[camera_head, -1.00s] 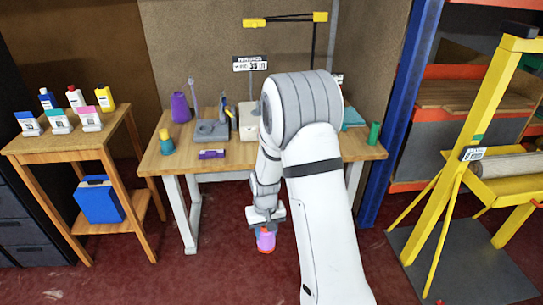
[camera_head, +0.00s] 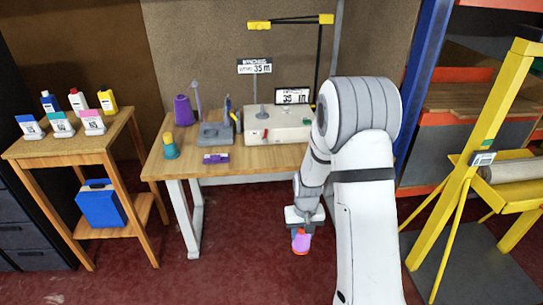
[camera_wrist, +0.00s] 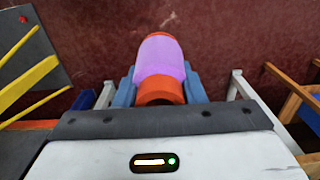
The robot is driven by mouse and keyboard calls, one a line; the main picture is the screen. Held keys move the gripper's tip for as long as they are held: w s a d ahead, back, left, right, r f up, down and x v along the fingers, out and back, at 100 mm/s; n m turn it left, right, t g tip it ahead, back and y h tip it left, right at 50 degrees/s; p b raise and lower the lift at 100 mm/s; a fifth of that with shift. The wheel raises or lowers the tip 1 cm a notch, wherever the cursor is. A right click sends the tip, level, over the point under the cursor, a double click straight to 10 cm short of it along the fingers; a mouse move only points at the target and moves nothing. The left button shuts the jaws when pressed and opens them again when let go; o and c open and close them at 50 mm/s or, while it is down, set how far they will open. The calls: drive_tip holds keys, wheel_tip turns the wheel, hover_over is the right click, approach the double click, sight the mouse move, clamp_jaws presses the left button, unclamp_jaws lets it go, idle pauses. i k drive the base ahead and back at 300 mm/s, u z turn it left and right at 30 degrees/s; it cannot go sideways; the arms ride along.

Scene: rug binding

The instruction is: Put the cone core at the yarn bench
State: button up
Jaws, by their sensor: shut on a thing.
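The cone core (camera_head: 301,243) is orange with a pink-purple band around its middle. My gripper (camera_head: 305,220) is shut on it and holds it in the air over the red floor, in front of the yarn bench. In the wrist view the core (camera_wrist: 161,58) sits between the two blue-grey fingers of my gripper (camera_wrist: 160,85), with orange showing at both ends. The yarn bench (camera_head: 250,160) is a wooden table with pale legs; my arm hides its right part.
On the bench are a purple cone (camera_head: 182,110), a teal-and-yellow cone (camera_head: 170,147), a grey winder base (camera_head: 215,135), a purple-and-white box (camera_head: 216,158) and a cream machine (camera_head: 278,123). A side table (camera_head: 75,145) stands left, a yellow frame (camera_head: 470,170) right.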

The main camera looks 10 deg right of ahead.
sight(279, 155)
drive_tip(key=i, duration=2)
drive_tip(key=u, duration=0.05)
